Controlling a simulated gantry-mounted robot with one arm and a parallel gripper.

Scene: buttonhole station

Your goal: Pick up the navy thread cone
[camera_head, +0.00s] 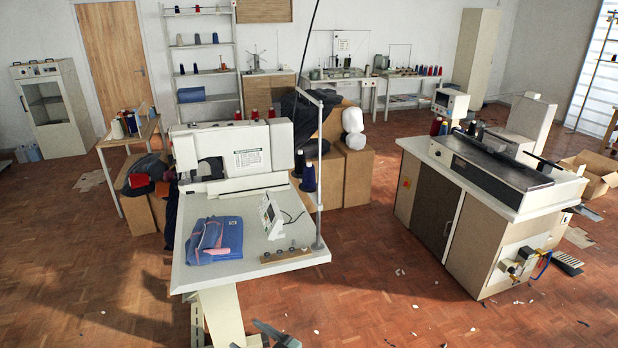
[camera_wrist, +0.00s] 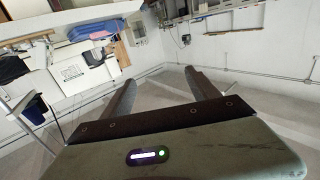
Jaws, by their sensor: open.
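A navy thread cone (camera_head: 309,178) stands upright at the back right of the white sewing machine table (camera_head: 205,279), close to the thin thread stand pole. A second dark navy cone (camera_head: 299,163) stands just behind and left of it. A dark blue cone-like shape (camera_wrist: 35,108) shows at the left of the wrist view; I cannot tell which of the two it is. My gripper (camera_wrist: 161,84) is open and empty in the wrist view, with its two dark fingers apart and well away from that shape.
The pole (camera_head: 320,165) rises beside the cones.

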